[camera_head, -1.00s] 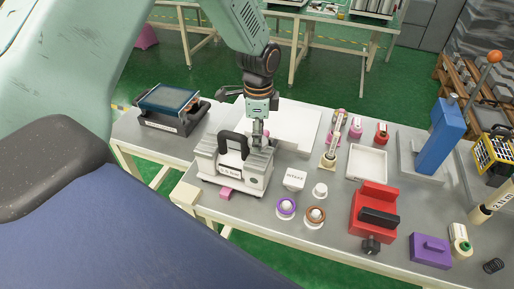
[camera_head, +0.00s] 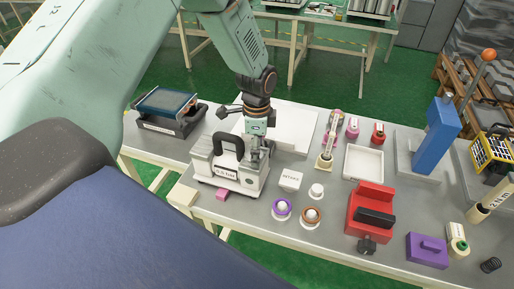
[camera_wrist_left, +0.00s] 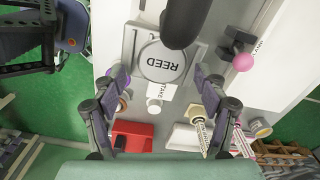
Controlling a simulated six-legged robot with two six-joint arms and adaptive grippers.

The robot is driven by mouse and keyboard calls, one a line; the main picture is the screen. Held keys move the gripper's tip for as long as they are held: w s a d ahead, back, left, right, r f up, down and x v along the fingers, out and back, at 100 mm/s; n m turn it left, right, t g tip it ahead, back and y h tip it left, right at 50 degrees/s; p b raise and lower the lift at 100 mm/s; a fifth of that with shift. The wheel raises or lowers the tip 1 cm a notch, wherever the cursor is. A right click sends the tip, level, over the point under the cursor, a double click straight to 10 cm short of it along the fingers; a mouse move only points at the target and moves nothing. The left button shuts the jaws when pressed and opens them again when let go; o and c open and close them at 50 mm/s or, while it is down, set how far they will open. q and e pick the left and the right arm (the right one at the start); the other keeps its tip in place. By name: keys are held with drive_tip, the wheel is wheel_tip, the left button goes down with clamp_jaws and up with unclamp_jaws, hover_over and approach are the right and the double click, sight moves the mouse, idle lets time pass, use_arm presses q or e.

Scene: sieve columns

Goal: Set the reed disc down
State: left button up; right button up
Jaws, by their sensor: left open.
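The reed disc (camera_wrist_left: 162,63) is a round grey disc with REED printed on its face. In the left wrist view it lies face up on a pale grey part of the white device (camera_head: 224,174) with the black handle. My left gripper (camera_wrist_left: 160,78) is open, with one finger on each side of the disc and visible gaps between. In the head view my left gripper (camera_head: 257,150) is over the right end of that device, and the disc is hidden there. My right gripper is not in view.
Right of the device stand a white INTAKE block (camera_head: 290,179), purple (camera_head: 281,209) and orange (camera_head: 312,217) ringed pieces, and a red clamp (camera_head: 371,210). An empty white tray (camera_head: 363,164) and a blue column (camera_head: 440,135) lie farther right. A dark-framed box (camera_head: 168,110) stands left.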

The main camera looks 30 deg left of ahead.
use_arm(q)
drive_tip(key=shift+a, duration=0.35)
wheel_tip(320, 180, up, 12)
drive_tip(key=shift+d, duration=0.25)
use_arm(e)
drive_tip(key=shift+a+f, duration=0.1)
use_arm(q)
drive_tip(key=shift+s+a, duration=0.1)
drive_tip(key=shift+a, duration=0.1)
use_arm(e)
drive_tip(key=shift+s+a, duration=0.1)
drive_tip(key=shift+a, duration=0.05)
